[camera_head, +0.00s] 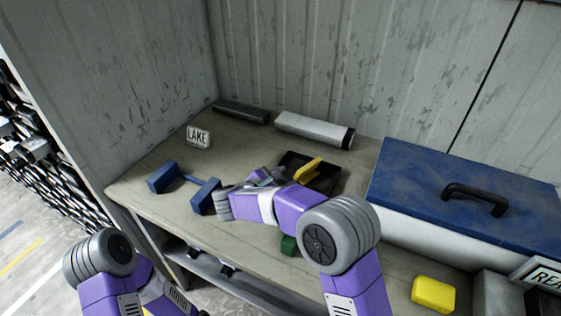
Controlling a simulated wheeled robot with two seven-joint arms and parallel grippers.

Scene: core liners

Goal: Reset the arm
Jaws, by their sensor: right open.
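My right arm reaches in from the lower right over the bench, and its gripper (268,176) is near the middle of the bench, in front of a black tray (325,182). A yellow piece (307,170) shows at the tray, beyond the gripper; I cannot tell whether the fingers touch it. The right gripper is open, though its fingers are small and partly hidden by its own wrist. My left arm shows at the lower left, in front of the bench edge; its gripper is out of view.
The bench (150,215) holds a blue cradle (185,182), a LAKE sign (198,137), a dark liner (241,112), a white liner (312,129), a green block (289,245) and a yellow block (433,293). A blue-lidded box (420,175) fills the right. Walls close off the back and left.

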